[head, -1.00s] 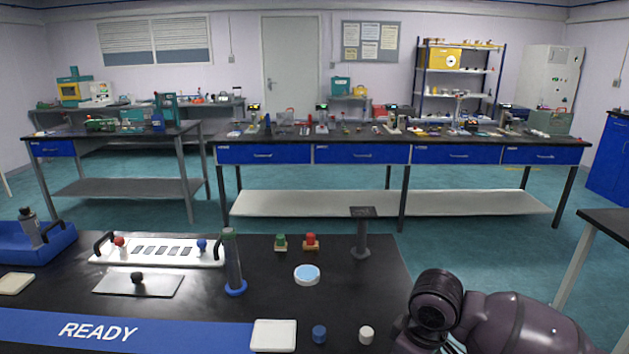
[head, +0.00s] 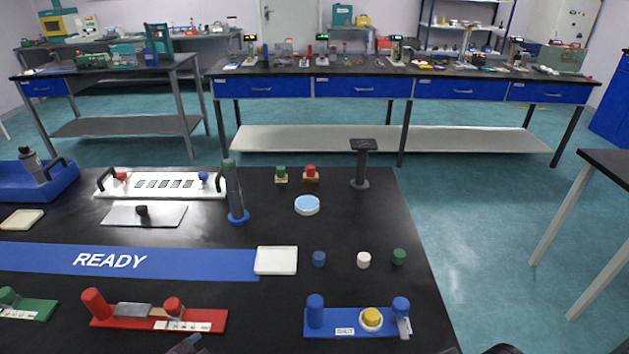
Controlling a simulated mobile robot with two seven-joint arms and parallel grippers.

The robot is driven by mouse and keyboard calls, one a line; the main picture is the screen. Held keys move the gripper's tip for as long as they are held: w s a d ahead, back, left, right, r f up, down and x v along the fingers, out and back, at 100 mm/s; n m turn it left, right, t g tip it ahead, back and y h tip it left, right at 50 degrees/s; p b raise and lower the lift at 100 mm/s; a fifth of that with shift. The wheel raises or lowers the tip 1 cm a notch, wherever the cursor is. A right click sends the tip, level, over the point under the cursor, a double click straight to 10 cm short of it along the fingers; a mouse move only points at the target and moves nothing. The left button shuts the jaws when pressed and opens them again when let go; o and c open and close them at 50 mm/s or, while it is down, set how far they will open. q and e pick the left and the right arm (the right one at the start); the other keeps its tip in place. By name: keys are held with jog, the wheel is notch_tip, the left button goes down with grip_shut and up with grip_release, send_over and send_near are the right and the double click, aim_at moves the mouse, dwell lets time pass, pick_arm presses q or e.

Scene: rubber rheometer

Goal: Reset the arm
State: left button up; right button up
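The task's arm seems to be my own. Only a dark rounded piece of my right arm (head: 503,349) shows at the bottom edge. A small dark part, probably of my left arm (head: 186,345), shows at the bottom edge left of centre. Neither gripper can be made out, so their fingers and anything in them are hidden below the picture. Both visible pieces are near the front of the black bench (head: 270,320).
The bench holds a red fixture (head: 200,322), a blue fixture (head: 345,322), a green fixture (head: 38,309), a white tray (head: 276,261) and a blue READY strip (head: 190,263). A dark post (head: 361,165) stands at the back right.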

pick_arm(q)
jog(key=s+a+r+n+g+y, duration=0.1)
jog(key=s+a+n+g, duration=0.3)
jog(key=s, duration=0.3)
jog(key=s+a+r+n+g+y, duration=0.1)
jog(key=s+a+n+g, duration=0.15)
jog(key=s+n, duration=0.45)
pick_arm(e)
jog(key=s+d+m+h, duration=0.3)
jog(key=s+d+m, duration=0.1)
jog(key=s+d, duration=0.45)
pick_arm(q)
jog(key=w+f+m+t, duration=0.1)
jog(key=w+f+t, duration=0.6)
jog(key=f, duration=0.3)
jog(key=shift+a+f+t+h, duration=0.25)
jog(key=shift+f+t+h, duration=0.15)
jog(key=shift+t, duration=0.45)
pick_arm(e)
jog(key=w+f+n+t, duration=0.1)
jog(key=w+f+t, duration=0.6)
jog(key=f, duration=0.4)
jog(key=shift+a+t+y, duration=0.3)
jog(key=shift+t, duration=0.1)
